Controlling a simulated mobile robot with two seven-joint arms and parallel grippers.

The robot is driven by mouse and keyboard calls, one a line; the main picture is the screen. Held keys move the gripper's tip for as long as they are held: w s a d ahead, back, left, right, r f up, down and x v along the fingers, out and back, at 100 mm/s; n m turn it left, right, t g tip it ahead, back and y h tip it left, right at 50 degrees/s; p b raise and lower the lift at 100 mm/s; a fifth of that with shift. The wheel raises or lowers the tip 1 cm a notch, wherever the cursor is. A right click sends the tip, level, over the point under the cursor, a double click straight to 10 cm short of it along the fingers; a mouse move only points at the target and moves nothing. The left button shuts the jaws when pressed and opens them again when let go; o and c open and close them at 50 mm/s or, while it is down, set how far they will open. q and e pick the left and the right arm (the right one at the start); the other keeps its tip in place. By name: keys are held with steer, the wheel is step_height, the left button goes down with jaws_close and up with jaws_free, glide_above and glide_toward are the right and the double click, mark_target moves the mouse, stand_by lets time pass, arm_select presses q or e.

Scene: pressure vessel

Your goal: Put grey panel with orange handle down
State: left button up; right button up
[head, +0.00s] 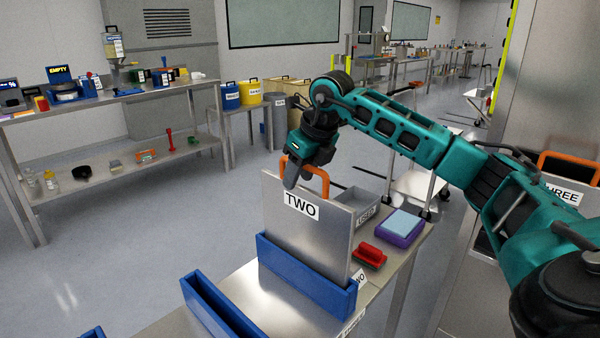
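The grey panel with orange handle (306,232), labelled TWO, stands upright with its lower edge hidden behind the wall of a blue holder (305,274) on the steel bench. I cannot tell whether it rests on the bottom of the holder. My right gripper (291,177) points down at the orange handle (318,178) on the panel's top edge. Its near finger crosses the handle and overlaps the panel; it looks shut on the handle, with the far finger hidden. My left gripper is not in view.
Right of the panel are a red-handled block (369,255), a purple tray with a blue pad (401,227) and a grey bin labelled USED (362,203). Another blue holder (222,308) is nearer. A panel labelled THREE (565,194) is at right. The floor at left is clear.

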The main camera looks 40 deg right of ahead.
steer(key=shift+s+r, duration=0.15)
steer(key=shift+r, duration=0.4)
steer(key=p+v, duration=0.1)
steer(key=v, duration=1)
steer(key=shift+r, duration=0.1)
steer(key=shift+s, duration=0.1)
